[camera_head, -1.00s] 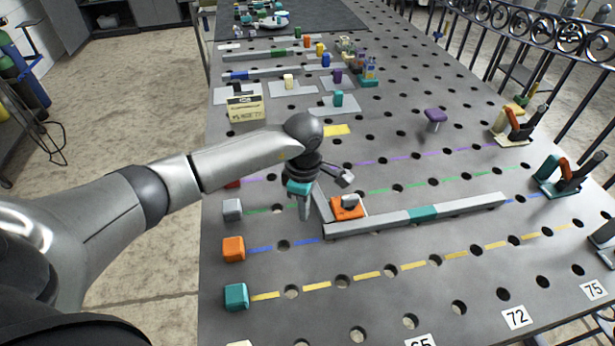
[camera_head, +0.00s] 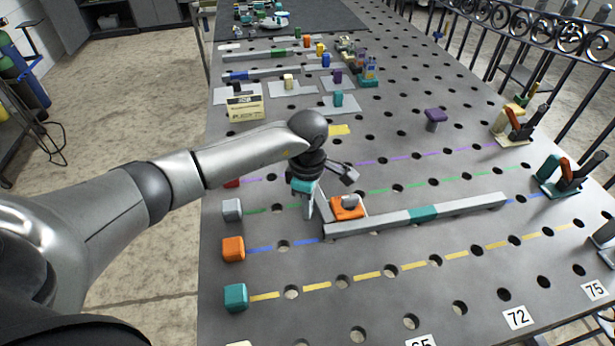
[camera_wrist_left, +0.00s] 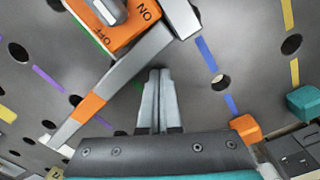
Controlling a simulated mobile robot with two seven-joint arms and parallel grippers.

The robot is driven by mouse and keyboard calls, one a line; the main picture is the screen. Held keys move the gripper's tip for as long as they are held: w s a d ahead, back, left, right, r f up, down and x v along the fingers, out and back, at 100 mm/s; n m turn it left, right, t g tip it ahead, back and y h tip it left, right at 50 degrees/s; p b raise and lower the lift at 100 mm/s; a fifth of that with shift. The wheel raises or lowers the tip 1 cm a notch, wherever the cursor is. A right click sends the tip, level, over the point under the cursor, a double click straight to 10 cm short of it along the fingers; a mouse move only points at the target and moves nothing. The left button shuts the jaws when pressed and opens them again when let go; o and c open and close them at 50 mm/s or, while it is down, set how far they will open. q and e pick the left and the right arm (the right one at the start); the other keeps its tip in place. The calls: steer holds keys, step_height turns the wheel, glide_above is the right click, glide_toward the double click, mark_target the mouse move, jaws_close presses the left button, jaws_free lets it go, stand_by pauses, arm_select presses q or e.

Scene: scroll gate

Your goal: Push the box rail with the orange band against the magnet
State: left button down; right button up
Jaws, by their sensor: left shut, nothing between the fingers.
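The rail with the orange band (camera_wrist_left: 88,108) lies diagonally in the left wrist view. In the head view only its grey near end (camera_head: 323,205) shows, the rest hidden behind my arm. The orange magnet (camera_head: 347,208) with a grey knob sits beside this rail. It also shows in the left wrist view (camera_wrist_left: 128,32), marked ON and OFF. I cannot tell whether rail and magnet touch. A grey rail with a teal band (camera_head: 422,214) lies along the magnet's near side. My left gripper (camera_head: 308,216) is shut and empty, its tips (camera_wrist_left: 160,72) close beside the orange-banded rail, opposite the magnet.
Coloured blocks line the left edge, including an orange block (camera_head: 233,249) and a teal block (camera_head: 236,297). Toggle clamps (camera_head: 570,175) stand at the right edge. A purple knob (camera_head: 435,119) stands farther back. The near table, with holes and dashed lines, is mostly clear.

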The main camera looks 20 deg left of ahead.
arm_select(q)
steer(key=shift+w+d+b, duration=0.55)
steer(key=shift+w+d, duration=0.05)
steer(key=shift+d, duration=0.35)
steer(key=shift+s+a+p, duration=0.55)
steer(key=shift+s+a, duration=0.2)
steer(key=shift+a, duration=0.35)
step_height(320, 180, up, 8)
steer(key=p, duration=0.5)
steer(key=shift+p, duration=0.4)
